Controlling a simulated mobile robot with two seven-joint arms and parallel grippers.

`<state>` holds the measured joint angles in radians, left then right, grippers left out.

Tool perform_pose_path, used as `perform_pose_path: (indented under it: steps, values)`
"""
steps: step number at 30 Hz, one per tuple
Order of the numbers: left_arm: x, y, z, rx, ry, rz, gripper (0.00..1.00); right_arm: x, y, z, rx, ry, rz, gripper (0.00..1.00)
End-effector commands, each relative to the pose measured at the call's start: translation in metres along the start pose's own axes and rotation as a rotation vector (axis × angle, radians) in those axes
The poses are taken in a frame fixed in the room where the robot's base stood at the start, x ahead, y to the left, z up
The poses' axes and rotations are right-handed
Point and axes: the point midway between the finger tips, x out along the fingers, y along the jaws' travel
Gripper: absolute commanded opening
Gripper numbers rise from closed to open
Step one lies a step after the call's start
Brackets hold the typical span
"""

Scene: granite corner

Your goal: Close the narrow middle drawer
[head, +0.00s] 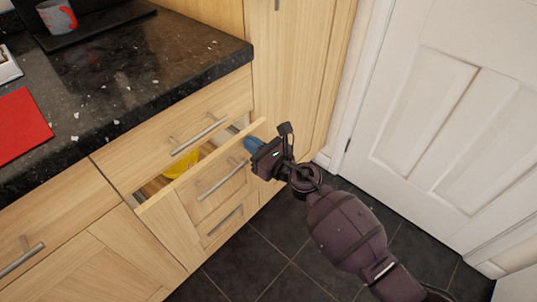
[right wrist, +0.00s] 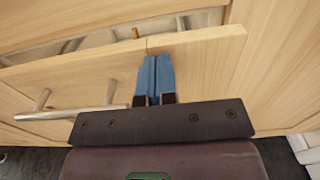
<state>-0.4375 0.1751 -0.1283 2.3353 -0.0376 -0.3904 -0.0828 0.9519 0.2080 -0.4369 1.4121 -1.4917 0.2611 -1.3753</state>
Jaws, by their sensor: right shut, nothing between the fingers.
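The narrow middle drawer (head: 192,200) stands partly open below the top drawer (head: 150,150), with a yellow thing (head: 182,164) showing inside. Its bar handle (head: 222,180) is on the front panel. My right gripper (head: 252,144) is at the right end of that panel, near its top edge. In the right wrist view its blue fingers (right wrist: 154,75) are shut together and empty, in front of the drawer front (right wrist: 205,70) and to the right of the handle (right wrist: 70,112). I cannot tell whether the fingertips touch the wood. My left gripper is out of view.
A dark granite worktop (head: 140,70) overhangs the drawers, holding a mug (head: 57,16) and a red mat (head: 20,125). A lower drawer (head: 222,222) looks shut. A tall cabinet (head: 295,70) and white door (head: 450,110) stand right. The dark tiled floor (head: 270,265) is clear.

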Motion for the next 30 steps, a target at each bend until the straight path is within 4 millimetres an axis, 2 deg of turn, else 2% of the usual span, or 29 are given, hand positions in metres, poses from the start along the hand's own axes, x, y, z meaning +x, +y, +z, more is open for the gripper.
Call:
perform_pose_path:
  steps: [6, 12, 19, 30]
  values:
    - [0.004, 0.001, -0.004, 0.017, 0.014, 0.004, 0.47, 0.031, 0.001, -0.003, 0.003, 0.002, 0.001, 0.00]
    - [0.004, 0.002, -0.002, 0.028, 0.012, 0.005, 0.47, 0.049, 0.001, -0.002, 0.001, 0.001, 0.001, 0.00]
    - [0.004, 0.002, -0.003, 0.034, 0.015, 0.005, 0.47, 0.057, 0.000, 0.000, -0.001, 0.000, -0.001, 0.00]
    - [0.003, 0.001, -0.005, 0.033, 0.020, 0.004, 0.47, 0.059, -0.001, 0.004, -0.002, -0.006, -0.003, 0.00]
